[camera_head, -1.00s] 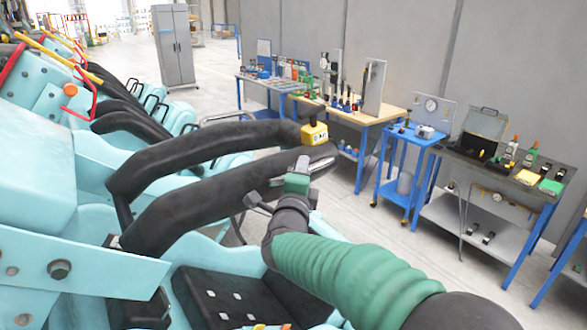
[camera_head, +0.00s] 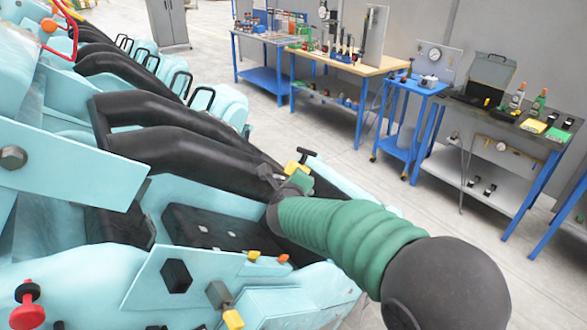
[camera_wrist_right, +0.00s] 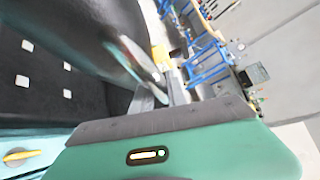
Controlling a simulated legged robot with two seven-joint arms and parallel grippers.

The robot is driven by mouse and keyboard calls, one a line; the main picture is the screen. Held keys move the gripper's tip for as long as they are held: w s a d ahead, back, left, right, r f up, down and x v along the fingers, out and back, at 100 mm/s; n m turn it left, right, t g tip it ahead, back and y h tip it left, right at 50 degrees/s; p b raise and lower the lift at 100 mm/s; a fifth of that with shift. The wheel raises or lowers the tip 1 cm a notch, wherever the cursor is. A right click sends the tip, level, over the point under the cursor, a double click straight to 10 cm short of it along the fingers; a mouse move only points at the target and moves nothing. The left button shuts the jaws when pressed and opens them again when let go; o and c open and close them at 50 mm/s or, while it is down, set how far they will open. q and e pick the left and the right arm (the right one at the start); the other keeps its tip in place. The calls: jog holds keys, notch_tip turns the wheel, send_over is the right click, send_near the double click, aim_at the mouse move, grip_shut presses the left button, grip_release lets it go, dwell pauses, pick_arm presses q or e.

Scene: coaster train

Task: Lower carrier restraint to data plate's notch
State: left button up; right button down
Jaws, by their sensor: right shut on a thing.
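The carrier restraint (camera_head: 190,160) is a thick black padded bar beside the pale blue seat shell, with a similar black bar just behind it. It slopes down to the right toward its free end. My right gripper (camera_head: 272,172), with its green sleeve behind it, is shut at that end; the exact grip is partly hidden. A yellow block (camera_head: 296,167) sits close by the gripper and shows in the wrist view (camera_wrist_right: 160,56), where the right gripper's fingers (camera_wrist_right: 158,82) are blurred. I cannot make out the data plate or its notch. My left gripper is not in view.
The black seat pad (camera_head: 205,232) lies below the bar. A pale blue side panel with bolts and yellow-tipped fittings (camera_head: 225,305) fills the front. A wooden-topped workbench (camera_head: 345,62) and a dark-topped bench (camera_head: 500,115) stand beyond open floor.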

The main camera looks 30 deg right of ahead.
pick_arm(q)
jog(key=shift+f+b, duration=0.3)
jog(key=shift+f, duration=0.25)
pick_arm(e)
jog(key=shift+s+a+f+m, duration=0.1)
jog(key=shift+s+f+m, duration=0.1)
jog(key=shift+f, duration=0.65)
jog(key=shift+s+f+m, duration=0.1)
jog(key=shift+s+f, duration=0.1)
jog(key=shift+f, duration=0.65)
jog(key=c, duration=1.6)
grip_release()
jog(key=shift+o, duration=1.3)
jog(key=shift+d, duration=0.6)
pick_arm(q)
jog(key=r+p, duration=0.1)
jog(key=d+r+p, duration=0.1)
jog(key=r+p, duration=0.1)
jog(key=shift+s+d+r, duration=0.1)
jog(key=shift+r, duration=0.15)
pick_arm(e)
jog(key=v, duration=1.6)
jog(key=shift+s+d+r, duration=0.1)
jog(key=shift+s+r, duration=0.1)
jog(key=shift+r, duration=0.15)
